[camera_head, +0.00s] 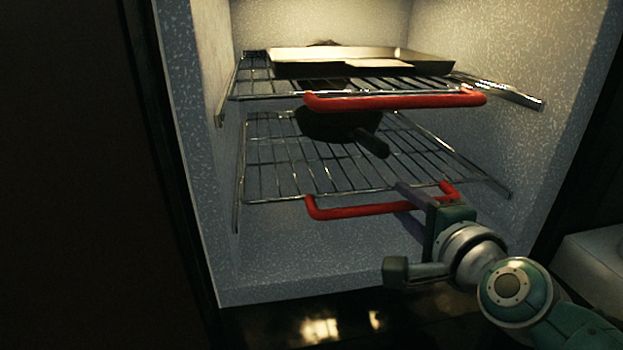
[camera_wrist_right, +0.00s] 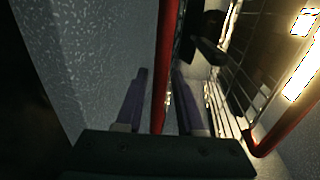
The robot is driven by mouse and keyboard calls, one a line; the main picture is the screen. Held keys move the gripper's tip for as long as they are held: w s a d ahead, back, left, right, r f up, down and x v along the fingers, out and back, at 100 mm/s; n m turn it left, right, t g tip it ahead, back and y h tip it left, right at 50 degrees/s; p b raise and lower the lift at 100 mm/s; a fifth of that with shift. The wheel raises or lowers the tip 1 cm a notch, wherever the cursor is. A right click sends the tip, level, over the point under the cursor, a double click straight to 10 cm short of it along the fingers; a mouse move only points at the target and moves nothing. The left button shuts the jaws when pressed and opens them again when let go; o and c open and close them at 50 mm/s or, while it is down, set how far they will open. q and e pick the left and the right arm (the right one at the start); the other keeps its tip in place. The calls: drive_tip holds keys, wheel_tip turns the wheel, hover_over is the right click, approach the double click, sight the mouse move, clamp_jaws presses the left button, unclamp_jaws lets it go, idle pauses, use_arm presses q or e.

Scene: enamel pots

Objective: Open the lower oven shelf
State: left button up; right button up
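The lower oven shelf (camera_head: 285,180) is a wire rack inside the speckled oven, with a red bar handle (camera_head: 345,211) along its front. My right gripper (camera_head: 404,206) is at the right part of this handle, with one finger above the bar and one below. In the right wrist view, the red handle (camera_wrist_right: 165,75) runs between the two purple fingers (camera_wrist_right: 160,105). The fingers are spread, with a gap visible between the bar and at least one finger. My left gripper is not in view.
A dark pan (camera_head: 335,125) with its handle toward the front stands on the lower shelf. The upper rack (camera_head: 250,88) has its own red handle (camera_head: 395,101) and carries a shallow rectangular tray (camera_head: 360,68). Oven walls (camera_head: 540,90) stand close on both sides.

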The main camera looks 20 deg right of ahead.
clamp_jaws()
idle(1.1)
